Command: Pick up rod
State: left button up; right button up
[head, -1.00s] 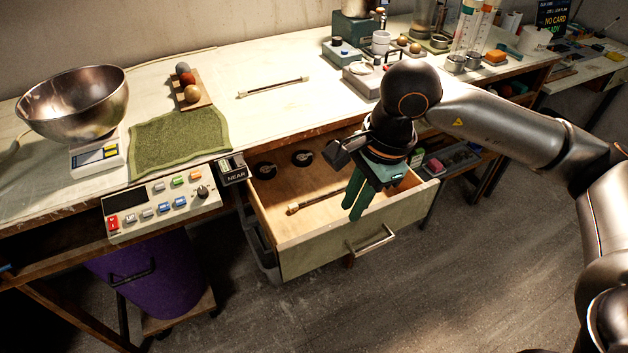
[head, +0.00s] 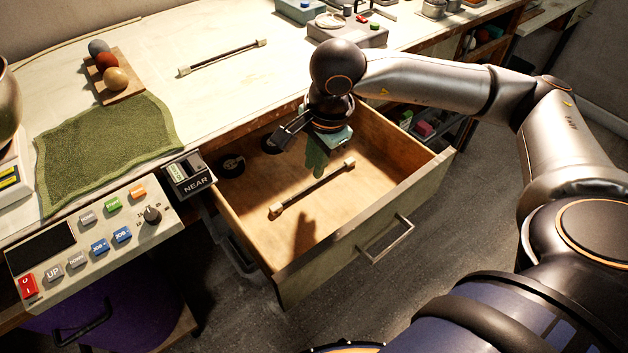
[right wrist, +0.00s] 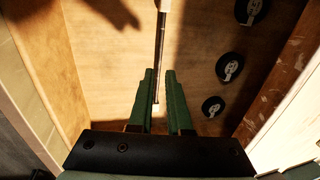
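A thin dark rod (head: 312,188) with pale end caps lies in the open wooden drawer (head: 408,208). A similar rod (head: 222,58) lies on the worktop. My right gripper (head: 318,168), with green fingers, points down over the drawer, near the far end of the rod there. In the right wrist view the fingers (right wrist: 160,75) are apart, with the drawer rod (right wrist: 160,42) seen in line with the gap between them. Whether the fingers are level with the rod or above it, I cannot tell. The gripper holds nothing. My left gripper is not in view.
Black round discs (right wrist: 229,66) lie along one side of the drawer. The drawer walls stand around my gripper. A green mat (head: 105,150), a wooden block with balls (head: 115,80) and a button panel (head: 95,245) are to the left.

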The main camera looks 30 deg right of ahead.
aim_at(310, 187)
jog(key=f, duration=0.3)
jog(key=w+f, duration=0.1)
jog(key=f, duration=0.2)
jog(key=shift+w+f+b, duration=0.1)
jog(key=shift+f+b, duration=0.1)
jog(key=shift+b, duration=0.1)
jog(key=shift+a, duration=0.1)
jog(key=shift+c, duration=0.2)
grip_shut()
